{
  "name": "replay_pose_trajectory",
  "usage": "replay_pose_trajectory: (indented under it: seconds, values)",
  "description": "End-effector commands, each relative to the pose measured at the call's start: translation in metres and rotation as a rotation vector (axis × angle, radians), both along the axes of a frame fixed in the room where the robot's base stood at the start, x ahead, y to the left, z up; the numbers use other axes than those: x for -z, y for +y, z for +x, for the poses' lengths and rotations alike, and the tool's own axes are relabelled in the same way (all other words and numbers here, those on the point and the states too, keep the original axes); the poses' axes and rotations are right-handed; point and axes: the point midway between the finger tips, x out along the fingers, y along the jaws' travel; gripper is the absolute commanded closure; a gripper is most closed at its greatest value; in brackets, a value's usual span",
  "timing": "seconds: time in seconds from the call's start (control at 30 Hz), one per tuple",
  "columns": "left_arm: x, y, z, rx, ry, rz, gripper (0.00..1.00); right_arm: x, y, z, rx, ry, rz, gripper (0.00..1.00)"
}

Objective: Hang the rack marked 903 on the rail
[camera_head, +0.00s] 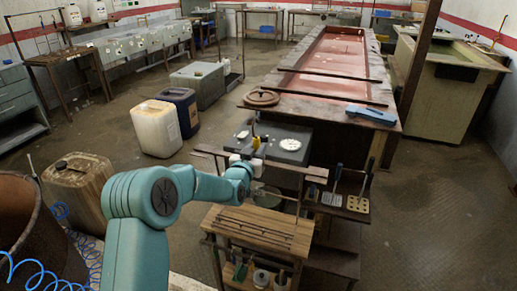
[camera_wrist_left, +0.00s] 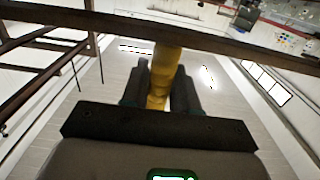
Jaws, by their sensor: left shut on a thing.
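My left gripper (camera_head: 254,150) is at the middle of the head view, over a dark bench. In the left wrist view, its two dark fingers (camera_wrist_left: 160,90) are shut on a yellow upright piece (camera_wrist_left: 160,72). The yellow piece also shows small in the head view (camera_head: 256,141). The rest of the held thing is hidden, and no 903 mark can be read. A brown bar (camera_head: 313,171) runs beside the gripper, likely the rail. A dark beam (camera_wrist_left: 90,20) crosses in front of the held piece's upper end; contact cannot be told. My right gripper is not in view.
A wooden stand (camera_head: 262,228) with thin rods is below my arm. Two small handled racks (camera_head: 332,198) (camera_head: 358,204) lie to the right. A long reddish tank (camera_head: 330,50) is behind. Canisters (camera_head: 156,128) stand left; the floor at right is clear.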

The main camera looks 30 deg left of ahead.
Motion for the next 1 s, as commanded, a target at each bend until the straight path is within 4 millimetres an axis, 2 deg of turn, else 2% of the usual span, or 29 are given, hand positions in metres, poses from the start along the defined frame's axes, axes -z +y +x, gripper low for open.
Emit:
replay_pose_trajectory:
  seconds: [0.7, 1.0]
  values:
    - [0.000, -0.014, -0.058, 0.000, -0.005, 0.002, 1.00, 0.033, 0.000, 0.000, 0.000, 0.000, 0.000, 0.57]
    - [-0.002, -0.015, -0.061, -0.001, -0.005, 0.002, 1.00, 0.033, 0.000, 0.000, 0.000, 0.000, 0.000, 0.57]
